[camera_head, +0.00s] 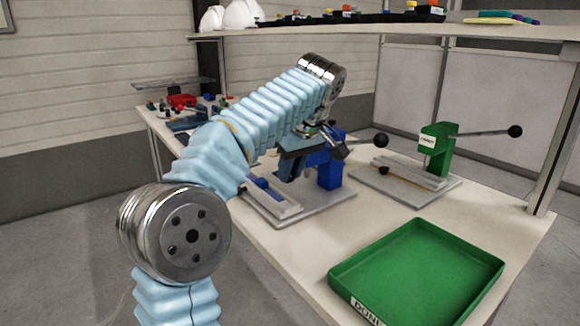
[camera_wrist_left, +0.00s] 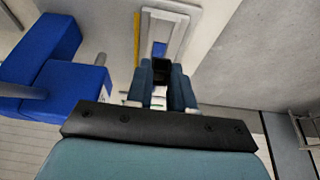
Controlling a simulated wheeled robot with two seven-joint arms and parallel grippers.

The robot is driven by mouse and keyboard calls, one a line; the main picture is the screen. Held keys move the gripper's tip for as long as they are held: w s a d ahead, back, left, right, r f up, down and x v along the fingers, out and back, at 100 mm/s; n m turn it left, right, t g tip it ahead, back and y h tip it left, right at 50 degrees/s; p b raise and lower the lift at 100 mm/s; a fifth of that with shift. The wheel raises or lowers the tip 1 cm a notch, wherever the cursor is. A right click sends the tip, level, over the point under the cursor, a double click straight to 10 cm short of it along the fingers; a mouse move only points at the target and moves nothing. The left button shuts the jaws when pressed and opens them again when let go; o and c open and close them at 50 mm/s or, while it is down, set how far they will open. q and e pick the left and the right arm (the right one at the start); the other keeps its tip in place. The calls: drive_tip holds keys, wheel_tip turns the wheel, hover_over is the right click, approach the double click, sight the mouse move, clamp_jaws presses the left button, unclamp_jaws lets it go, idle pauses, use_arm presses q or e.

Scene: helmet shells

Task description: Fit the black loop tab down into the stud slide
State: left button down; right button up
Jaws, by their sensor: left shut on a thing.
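My left gripper (camera_head: 291,172) hangs from the light-blue-sleeved arm over the blue press station, fingers pointing down. In the left wrist view its two fingers (camera_wrist_left: 167,86) are closed on a small black piece (camera_wrist_left: 161,66), seemingly the loop tab, mostly hidden between them. Just beyond the fingertips lies a pale slide channel (camera_wrist_left: 180,30) with a blue piece (camera_wrist_left: 158,50) in it. In the head view the pale slide (camera_head: 285,208) sits on the station's base with a blue part (camera_head: 262,183) on it. I cannot tell whether the black piece touches the slide. My right gripper is out of view.
The blue press (camera_head: 330,172) with its black-knobbed lever stands close beside the gripper. A green press (camera_head: 436,148) stands to the right. A green tray (camera_head: 420,270) lies at the front right of the table. A shelf (camera_head: 480,32) runs above.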

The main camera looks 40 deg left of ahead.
use_arm(q)
drive_tip(key=b, duration=0.3)
hover_over(287, 206)
drive_tip(key=d, duration=0.1)
wheel_tip(287, 206, down, 4)
drive_tip(key=shift+s+d+f, duration=0.15)
drive_tip(key=shift+f, duration=0.1)
drive_tip(key=shift+p, duration=0.3)
idle(1.1)
drive_tip(key=shift+f+b, duration=0.7)
drive_tip(key=shift+f, duration=0.2)
drive_tip(key=shift+r, duration=0.2)
drive_tip(key=shift+r+p, duration=0.4)
drive_tip(key=shift+p, duration=0.2)
drive_tip(key=shift+p, duration=0.3)
idle(1.1)
